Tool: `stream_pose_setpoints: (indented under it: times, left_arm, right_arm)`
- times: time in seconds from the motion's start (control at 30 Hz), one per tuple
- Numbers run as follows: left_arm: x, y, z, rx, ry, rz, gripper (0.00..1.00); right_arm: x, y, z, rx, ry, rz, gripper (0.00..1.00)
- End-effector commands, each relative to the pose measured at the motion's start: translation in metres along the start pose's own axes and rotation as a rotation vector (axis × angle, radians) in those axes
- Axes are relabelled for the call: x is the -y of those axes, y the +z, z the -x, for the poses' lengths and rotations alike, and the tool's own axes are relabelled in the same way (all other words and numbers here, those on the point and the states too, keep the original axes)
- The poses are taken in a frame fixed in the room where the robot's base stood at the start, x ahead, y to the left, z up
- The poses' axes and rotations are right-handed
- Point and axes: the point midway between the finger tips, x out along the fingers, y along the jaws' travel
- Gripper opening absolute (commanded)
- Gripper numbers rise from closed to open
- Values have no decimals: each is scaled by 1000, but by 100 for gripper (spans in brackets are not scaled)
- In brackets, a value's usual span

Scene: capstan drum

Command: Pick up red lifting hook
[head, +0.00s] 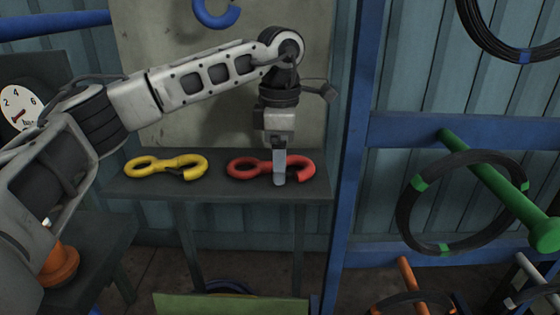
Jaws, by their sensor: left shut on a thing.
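The red lifting hook (245,169) lies flat on a dark grey shelf (220,190), its ring end to the left and its open hook end to the right. My left gripper (279,178) points straight down from above and is shut on the middle of the hook, near where the curved end begins. The fingers hide a part of the hook there. The hook appears to rest on the shelf still. My right gripper is not in view.
A yellow lifting hook (165,166) lies on the same shelf to the left. A blue hook (216,12) hangs on the panel above. A blue post (349,150) stands right of the shelf, with a green peg (490,180) and a black cable coil (408,220) beyond.

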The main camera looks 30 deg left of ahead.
Motion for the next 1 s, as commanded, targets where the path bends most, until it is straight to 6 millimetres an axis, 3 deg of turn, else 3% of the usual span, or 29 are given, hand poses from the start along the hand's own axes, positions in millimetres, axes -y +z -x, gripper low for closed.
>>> stream_pose_setpoints:
  times: [0.33, 0.63, 0.8, 1.0]
  left_arm:
    - [1, 1, 37, 7, 5, -2, 30]
    - [52, -6, 96, 6, 9, -4, 30]
    - [92, -10, 112, 4, 8, -4, 30]
    - [123, -13, 124, 3, 5, -1, 30]
  right_arm:
    - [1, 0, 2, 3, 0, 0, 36]
    - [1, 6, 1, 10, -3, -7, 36]
    - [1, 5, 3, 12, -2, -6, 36]
    - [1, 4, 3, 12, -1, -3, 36]
